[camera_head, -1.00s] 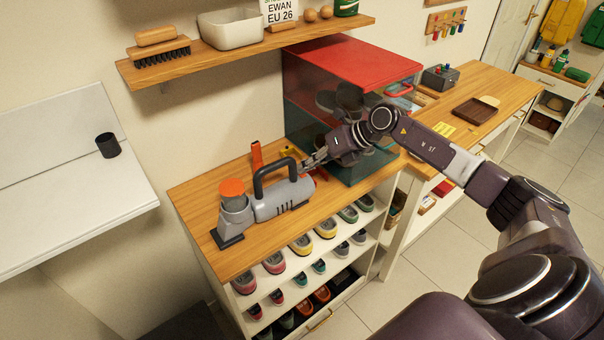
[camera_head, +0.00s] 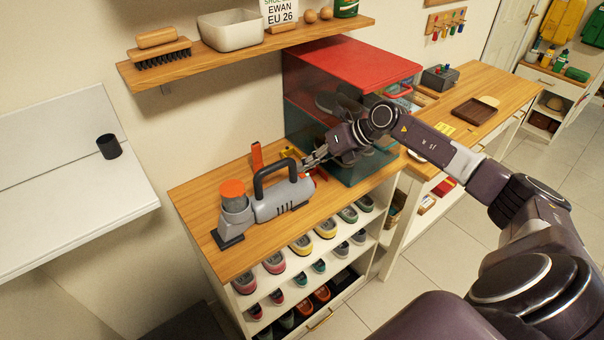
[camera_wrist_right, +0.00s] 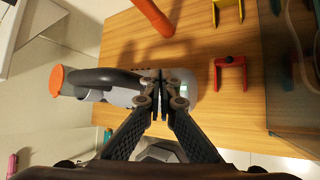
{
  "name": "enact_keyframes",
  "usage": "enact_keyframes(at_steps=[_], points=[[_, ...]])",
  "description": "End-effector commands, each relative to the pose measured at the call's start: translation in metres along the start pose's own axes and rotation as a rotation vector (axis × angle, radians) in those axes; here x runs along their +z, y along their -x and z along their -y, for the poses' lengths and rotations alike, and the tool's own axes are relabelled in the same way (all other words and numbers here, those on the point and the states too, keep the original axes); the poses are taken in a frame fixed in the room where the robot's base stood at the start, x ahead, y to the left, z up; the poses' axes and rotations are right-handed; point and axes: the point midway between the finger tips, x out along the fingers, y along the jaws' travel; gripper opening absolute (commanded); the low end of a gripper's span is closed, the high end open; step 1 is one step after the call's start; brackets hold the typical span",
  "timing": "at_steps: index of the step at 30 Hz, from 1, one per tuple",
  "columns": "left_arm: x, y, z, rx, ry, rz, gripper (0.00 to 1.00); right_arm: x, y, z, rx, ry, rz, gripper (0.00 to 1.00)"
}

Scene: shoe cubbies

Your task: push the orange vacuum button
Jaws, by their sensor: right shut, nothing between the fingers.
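The grey hand-held vacuum (camera_head: 284,200) lies on the wooden top of the shoe cubby (camera_head: 205,194), with a black handle (camera_head: 262,178) and an orange cap (camera_head: 232,188) at its left end. My right gripper (camera_head: 308,162) is shut and empty at the vacuum's right end, by the rear of the handle. In the right wrist view the closed fingertips (camera_wrist_right: 160,84) overlap the vacuum's end, beside a small green patch (camera_wrist_right: 181,88). I cannot make out a separate orange button; the fingers may hide it. Whether the tips touch the vacuum is unclear. My left gripper is not in view.
A glass case with a red lid (camera_head: 350,60) stands right behind my right gripper. An orange upright piece (camera_head: 257,157) stands behind the vacuum. A red bracket (camera_wrist_right: 230,74) and a yellow bracket (camera_wrist_right: 227,10) stand near the fingers. Shoes fill the shelves below.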

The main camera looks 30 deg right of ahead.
Motion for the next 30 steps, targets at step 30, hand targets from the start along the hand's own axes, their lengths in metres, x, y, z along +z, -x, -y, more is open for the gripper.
enact_keyframes(at_steps=[30], points=[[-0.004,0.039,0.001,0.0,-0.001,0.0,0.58,0.03,0.042,-0.031,0.0,0.0,0.0,0.0]])
